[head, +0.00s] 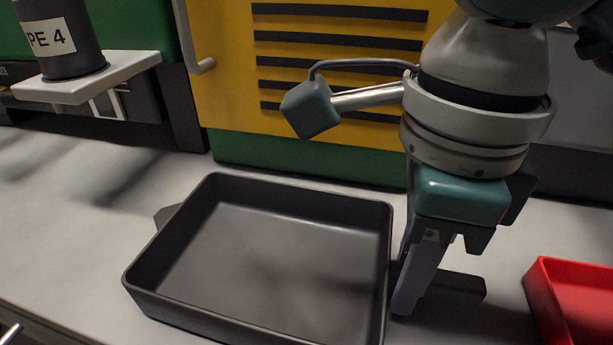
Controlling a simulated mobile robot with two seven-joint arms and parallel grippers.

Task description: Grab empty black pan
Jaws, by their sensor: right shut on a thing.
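The black pan (270,260) is a rectangular tray with raised walls, and it is empty. It sits on the light worktop in the middle of the head view, with a flat tab on its left side and another on its right. My right gripper (413,288) points down at the pan's right side and is shut on it there. One finger shows beside the right wall and tab; the other finger is mostly hidden, so the exact grip is unclear. My left gripper is not in view.
A red tray (580,300) stands at the right edge of the worktop (70,220). A yellow cabinet (225,70) with black slots stands behind. A dark cylinder (60,40) marked "PE 4" rests on a pale shelf (130,65) at upper left. The worktop left of the pan is clear.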

